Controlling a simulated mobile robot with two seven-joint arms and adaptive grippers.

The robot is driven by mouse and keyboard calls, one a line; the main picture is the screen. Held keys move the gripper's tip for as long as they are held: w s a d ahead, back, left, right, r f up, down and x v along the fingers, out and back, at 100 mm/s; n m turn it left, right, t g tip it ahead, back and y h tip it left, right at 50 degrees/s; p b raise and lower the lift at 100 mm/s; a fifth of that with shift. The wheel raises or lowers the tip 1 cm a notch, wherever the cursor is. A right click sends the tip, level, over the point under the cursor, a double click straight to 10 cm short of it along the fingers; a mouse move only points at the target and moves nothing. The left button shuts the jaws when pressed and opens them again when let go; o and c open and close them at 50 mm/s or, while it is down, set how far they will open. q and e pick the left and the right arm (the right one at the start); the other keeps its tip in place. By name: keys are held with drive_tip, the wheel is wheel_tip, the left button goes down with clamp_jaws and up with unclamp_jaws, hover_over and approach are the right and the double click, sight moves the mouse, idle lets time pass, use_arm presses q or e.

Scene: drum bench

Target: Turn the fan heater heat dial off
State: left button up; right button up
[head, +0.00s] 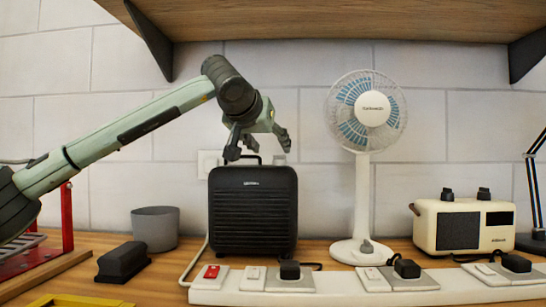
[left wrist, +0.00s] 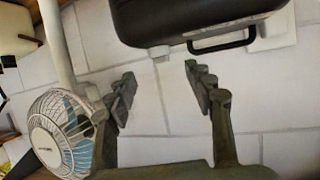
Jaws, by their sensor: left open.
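The fan heater (head: 253,208) is a black ribbed box standing upright on the bench, below my left gripper (head: 259,148). In the left wrist view the heater (left wrist: 190,18) is at the top, upside down, with its black handle (left wrist: 222,43). A small pale knob (left wrist: 158,52), which looks like the heat dial, sticks out from its top edge beside the handle. Its setting cannot be read. In the head view I cannot make the knob out behind the fingers. My left gripper is open and empty, with the knob beyond its fingertips (left wrist: 165,88). My right gripper is not in view.
A white desk fan (head: 365,115) and a cream toaster-like box (head: 463,226) stand to the right. A grey cup (head: 155,228) and a black block (head: 123,262) are on the left. A white power strip (head: 340,287) runs along the front. A wooden shelf (head: 340,20) hangs above.

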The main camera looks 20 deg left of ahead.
sight(281, 159)
use_arm(q)
drive_tip(key=x, duration=0.6)
drive_tip(key=shift+w+f+p, duration=0.1)
drive_tip(key=shift+p, duration=0.25)
drive_tip(key=shift+w+f, duration=0.2)
drive_tip(key=shift+w, duration=0.2)
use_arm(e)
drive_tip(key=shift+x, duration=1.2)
use_arm(q)
drive_tip(key=shift+c, duration=0.5)
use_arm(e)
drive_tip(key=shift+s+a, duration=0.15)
use_arm(q)
drive_tip(key=c, duration=1.1)
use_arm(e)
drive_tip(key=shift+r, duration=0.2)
